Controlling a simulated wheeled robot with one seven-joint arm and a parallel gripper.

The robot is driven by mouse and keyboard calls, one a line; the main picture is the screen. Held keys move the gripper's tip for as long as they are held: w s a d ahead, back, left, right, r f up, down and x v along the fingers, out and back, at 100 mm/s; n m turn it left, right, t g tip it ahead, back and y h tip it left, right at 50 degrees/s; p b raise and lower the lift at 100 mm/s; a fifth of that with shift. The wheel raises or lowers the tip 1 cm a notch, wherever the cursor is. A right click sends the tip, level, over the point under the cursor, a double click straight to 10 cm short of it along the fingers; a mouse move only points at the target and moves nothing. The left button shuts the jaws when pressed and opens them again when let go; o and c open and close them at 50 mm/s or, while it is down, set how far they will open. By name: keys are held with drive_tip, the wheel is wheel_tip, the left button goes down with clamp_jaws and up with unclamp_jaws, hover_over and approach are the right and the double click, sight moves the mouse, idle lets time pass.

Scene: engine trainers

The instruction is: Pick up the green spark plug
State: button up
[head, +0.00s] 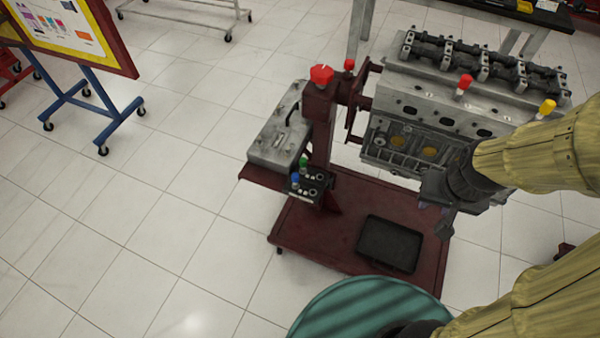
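The green spark plug (303,160) stands upright in a small black holder (318,187) at the left side of the red engine stand. A blue plug (295,177) stands just in front of it in the same holder. My gripper (437,222) is at the right, in front of the engine block and above the stand's base. It is well to the right of the green plug and apart from it. The fingers are dark and small, and I cannot tell whether they are open or shut.
A grey engine block (430,112) on the red stand (320,130) carries a red plug (464,85) and a yellow plug (546,108). A grey metal case (275,140) sits behind the holder. A black tray (390,243) lies on the red base.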

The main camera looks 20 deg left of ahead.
drive_tip(key=w+a+f+n+t+y+b, duration=0.2)
drive_tip(key=w+a+f+n+t+b, duration=0.3)
drive_tip(key=w+f+b, duration=0.6)
drive_tip(key=a+f+n+y+b, duration=0.4)
drive_tip(key=a+f+y, duration=0.4)
drive_tip(key=a, duration=0.8)
wheel_tip(320, 180, down, 3)
drive_tip(key=shift+w+a+f+n+t+y, duration=0.1)
drive_tip(key=shift+w+a+n+t+y, duration=0.2)
drive_tip(key=shift+n, duration=0.4)
drive_tip(key=shift+s, duration=0.1)
hover_over(303, 173)
drive_tip(key=s+d, duration=0.2)
drive_tip(key=d, duration=0.2)
wheel_tip(303, 173, down, 4)
drive_tip(key=shift+w+a+f, duration=0.1)
drive_tip(key=shift+f, duration=0.15)
